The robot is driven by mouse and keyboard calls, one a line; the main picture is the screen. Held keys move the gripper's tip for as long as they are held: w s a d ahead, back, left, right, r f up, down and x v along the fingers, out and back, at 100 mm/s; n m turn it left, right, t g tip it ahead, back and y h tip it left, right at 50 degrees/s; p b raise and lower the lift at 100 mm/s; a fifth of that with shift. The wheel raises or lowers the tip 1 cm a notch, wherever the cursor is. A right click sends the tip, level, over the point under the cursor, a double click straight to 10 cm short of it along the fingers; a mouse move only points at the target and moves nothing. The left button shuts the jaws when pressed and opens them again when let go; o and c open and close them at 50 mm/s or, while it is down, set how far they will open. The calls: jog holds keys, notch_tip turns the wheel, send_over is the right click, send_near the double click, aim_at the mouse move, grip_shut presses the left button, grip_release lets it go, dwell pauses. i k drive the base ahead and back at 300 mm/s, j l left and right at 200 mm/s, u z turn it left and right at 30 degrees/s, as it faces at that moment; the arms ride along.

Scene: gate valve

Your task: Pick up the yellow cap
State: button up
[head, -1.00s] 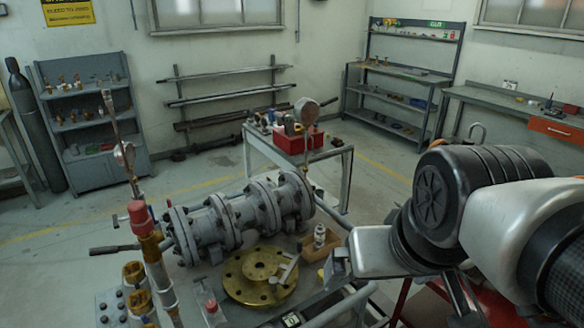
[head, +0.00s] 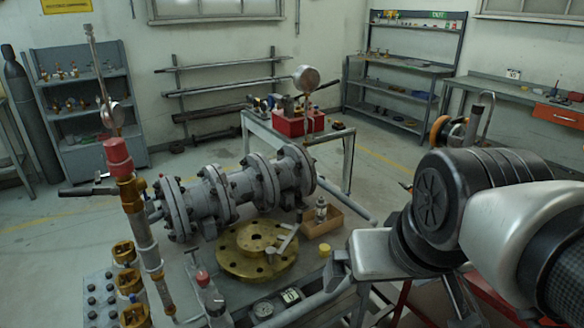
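A small yellow piece (head: 325,249), which looks like the yellow cap, sits on the bench just in front of a small open wooden box (head: 345,217). It is small in view, and its shape is hard to make out. My gripper (head: 402,293) is just to the right of it and apart from it. One finger shows at the gripper's left end and a dark finger shows at its right. The fingers look wide apart, with nothing seen between them. My arm hides part of the bench behind.
A brass flange (head: 240,262) with a grey tool on it lies left of the cap. A grey flanged valve body (head: 215,200) stands behind. A red-topped pipe (head: 117,155) rises at the left. A gauge (head: 263,309) lies near the front.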

aim_at(324, 251)
jog(key=i, duration=0.35)
jog(key=k, duration=0.8)
jog(key=i+l+u, duration=0.75)
jog(key=l, duration=0.4)
jog(key=i+l+u, duration=0.25)
jog(key=l, duration=0.25)
